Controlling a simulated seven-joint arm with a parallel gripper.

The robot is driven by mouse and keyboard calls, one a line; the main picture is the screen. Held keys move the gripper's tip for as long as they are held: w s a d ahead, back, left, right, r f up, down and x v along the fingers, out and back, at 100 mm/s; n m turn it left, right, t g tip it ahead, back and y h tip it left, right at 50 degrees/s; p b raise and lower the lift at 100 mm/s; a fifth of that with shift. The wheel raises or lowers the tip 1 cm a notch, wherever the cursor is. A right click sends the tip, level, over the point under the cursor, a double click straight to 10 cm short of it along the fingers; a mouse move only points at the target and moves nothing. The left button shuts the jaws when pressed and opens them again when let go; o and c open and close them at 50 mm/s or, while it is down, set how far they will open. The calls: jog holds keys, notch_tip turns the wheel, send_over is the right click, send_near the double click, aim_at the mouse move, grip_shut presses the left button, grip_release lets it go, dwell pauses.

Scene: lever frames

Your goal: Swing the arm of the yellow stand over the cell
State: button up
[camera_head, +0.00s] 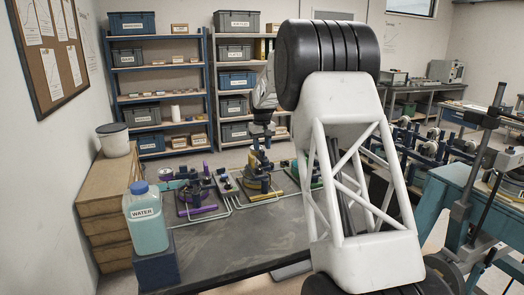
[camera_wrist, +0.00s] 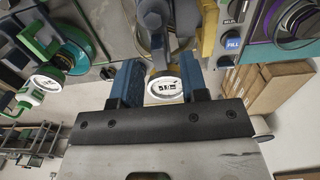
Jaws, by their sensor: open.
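The yellow stand (camera_head: 256,182) is on the dark table, between a purple stand and a green one. In the wrist view its yellow part (camera_wrist: 210,28) shows at the top, beside a grey arm-like piece (camera_wrist: 157,18) over a round metallic ring (camera_wrist: 148,45), which may be the cell. A white-faced gauge (camera_wrist: 166,87) lies between my blue fingers in the picture. My gripper (camera_wrist: 160,72) is open, one finger on either side of the gauge and grey piece; contact cannot be told. In the head view my gripper (camera_head: 262,132) is just above the yellow stand, which is partly hidden.
The purple stand (camera_head: 198,208) is left and the green stand (camera_head: 296,172) right, close by. Pale pipes run along the table (camera_head: 245,240). A water bottle (camera_head: 146,222) stands at the left edge. The table's front is mostly clear.

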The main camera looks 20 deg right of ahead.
jog(key=shift+r, duration=2.55)
jog(key=shift+s+a+r, duration=0.25)
jog(key=shift+s, duration=0.15)
jog(key=s+a+r, duration=0.2)
jog(key=s+a, duration=0.3)
jog(key=s, duration=0.5)
jog(key=s+a+r+t, duration=0.1)
jog(key=s+a+r, duration=0.25)
jog(key=s, duration=0.65)
jog(key=s+a+r, duration=0.1)
jog(key=s+a, duration=0.4)
jog(key=s, duration=0.6)
jog(key=s+a+f, duration=0.2)
jog(key=s+f, duration=0.1)
jog(key=s, duration=0.7)
jog(key=s+a+f+t, duration=0.1)
jog(key=s+f, duration=0.3)
jog(key=s, duration=0.6)
jog(key=s+a+f, duration=0.3)
jog(key=s, duration=0.8)
jog(key=shift+a+f+t, duration=0.3)
jog(key=shift+f, duration=0.05)
